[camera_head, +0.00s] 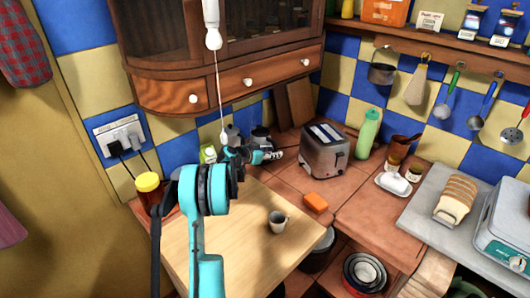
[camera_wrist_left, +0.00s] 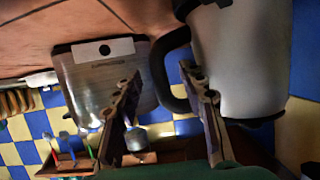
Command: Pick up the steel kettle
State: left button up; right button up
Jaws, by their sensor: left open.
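The steel kettle (camera_wrist_left: 240,55) fills the upper right of the left wrist view, a pale grey body with a black handle (camera_wrist_left: 160,70) curving out on its left. My left gripper (camera_wrist_left: 165,95) is open, one finger on each side of the handle's lower part in that picture. I cannot tell if either finger touches it. In the head view my left gripper (camera_head: 274,154) is at the back corner of the counter, left of the toaster. Grey and dark items stand behind it there, partly hidden; which is the kettle is unclear. My right gripper is out of view.
The steel toaster (camera_head: 325,150) stands close to the right of my gripper; it also shows in the wrist view (camera_wrist_left: 95,80). A green bottle (camera_head: 368,133), an orange block (camera_head: 316,203) and a cup (camera_head: 278,221) are nearby. A wooden cabinet (camera_head: 225,75) hangs above.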

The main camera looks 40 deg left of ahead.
pick_arm(q)
jog(key=x, duration=0.2)
jog(key=shift+w+f, duration=0.15)
jog(key=shift+w, duration=0.15)
jog(key=shift+s, duration=0.1)
jog(key=shift+c, duration=1.2)
grip_shut()
